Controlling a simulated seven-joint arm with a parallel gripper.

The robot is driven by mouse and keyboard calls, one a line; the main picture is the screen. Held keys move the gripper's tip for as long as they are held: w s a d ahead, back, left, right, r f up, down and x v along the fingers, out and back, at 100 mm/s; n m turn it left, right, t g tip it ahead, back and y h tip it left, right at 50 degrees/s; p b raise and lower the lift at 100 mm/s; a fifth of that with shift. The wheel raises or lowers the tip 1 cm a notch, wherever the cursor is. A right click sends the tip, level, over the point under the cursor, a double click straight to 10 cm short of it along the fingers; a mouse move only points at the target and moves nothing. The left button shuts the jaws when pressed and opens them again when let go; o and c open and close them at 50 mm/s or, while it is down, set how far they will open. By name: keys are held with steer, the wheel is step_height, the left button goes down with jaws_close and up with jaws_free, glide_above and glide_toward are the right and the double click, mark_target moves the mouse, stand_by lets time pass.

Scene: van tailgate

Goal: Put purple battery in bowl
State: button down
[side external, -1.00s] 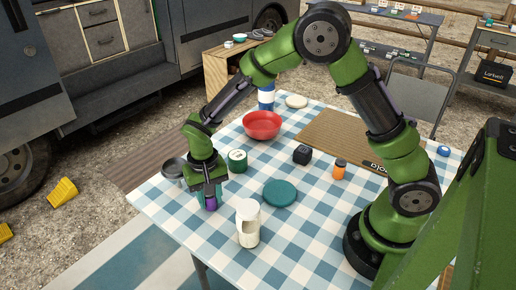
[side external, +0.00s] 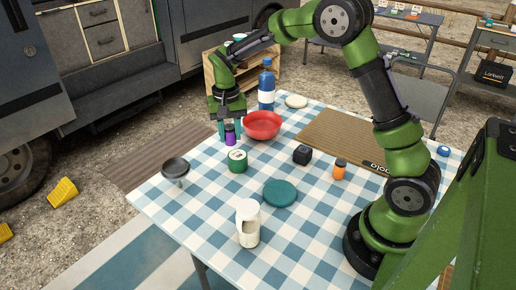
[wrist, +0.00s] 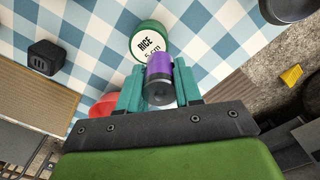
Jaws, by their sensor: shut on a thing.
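The purple battery (side external: 230,135) is upright between the teal fingers of my gripper (side external: 229,130), which is shut on it. In the wrist view the purple and black battery (wrist: 159,70) sits between the two fingertips (wrist: 159,88). The red bowl (side external: 262,125) stands just to the right of the gripper on the checked table; in the wrist view only part of the bowl (wrist: 104,106) shows behind the left finger. I cannot tell how far the battery is above the table.
A green rice can (side external: 237,161) stands close in front of the gripper. A blue bottle (side external: 266,88) stands behind the bowl. A grey dish (side external: 175,168), black cube (side external: 302,154), orange bottle (side external: 339,169), teal plate (side external: 280,193) and white container (side external: 248,223) stand around the table.

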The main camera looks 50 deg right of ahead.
glide_toward(262, 124)
steer(key=s+a+r, duration=0.3)
steer(key=n, duration=0.1)
steer(key=shift+n, duration=0.3)
steer(key=f, duration=0.9)
steer(key=shift+w+a+f, duration=0.1)
steer(key=shift+a+f, duration=0.15)
steer(key=shift+a, duration=0.05)
steer(key=shift+f, duration=0.1)
steer(key=c, duration=0.8)
jaws_free()
steer(key=shift+o, duration=0.2)
